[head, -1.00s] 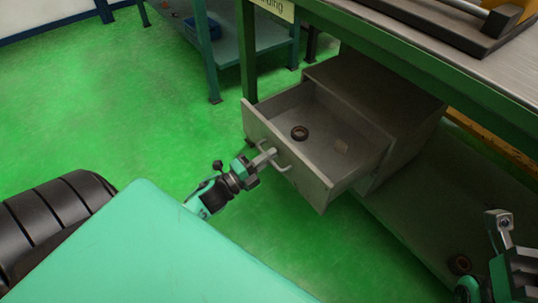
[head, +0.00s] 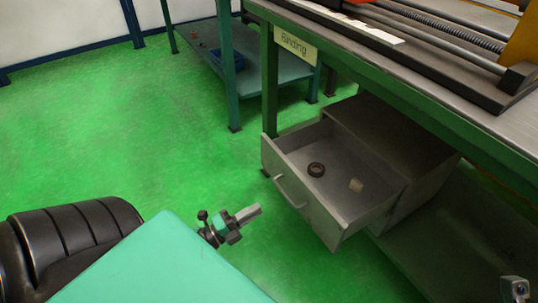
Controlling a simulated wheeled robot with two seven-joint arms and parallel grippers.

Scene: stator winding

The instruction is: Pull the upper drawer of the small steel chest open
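The small steel chest (head: 392,133) stands under the bench at the right in the head view. Its upper drawer (head: 300,208) is pulled well out.
The green-framed bench (head: 390,62) with a "Binding" sign (head: 297,46) overhangs the chest. A machine with rails and a threaded rod (head: 430,27) stands on it. Another table (head: 260,66) with a low shelf is behind. The green floor (head: 130,130) left of the drawer is clear.

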